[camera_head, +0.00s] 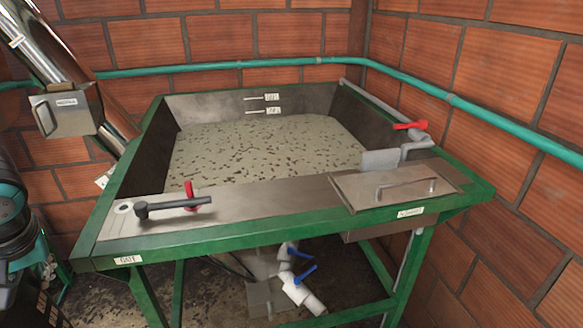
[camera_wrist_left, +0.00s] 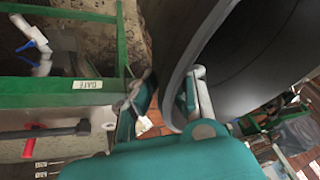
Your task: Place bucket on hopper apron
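The hopper's apron (camera_head: 245,207) is a flat grey steel strip along the near edge of the green-framed hopper (camera_head: 150,250). A dark grey bucket (camera_wrist_left: 260,55) fills the upper right of the left wrist view, with its open inside showing. In the head view the left gripper (camera_head: 48,262) is at the left edge, beside the apron's left end. A dark shape below it is partly cut off. My right gripper is not in view.
A black gate lever with a red handle (camera_head: 188,198) lies across the apron's left part. A steel lid with a handle (camera_head: 395,187) covers its right end. The apron between them is bare. A steel tube (camera_head: 65,60) rises at the left, near the brick walls.

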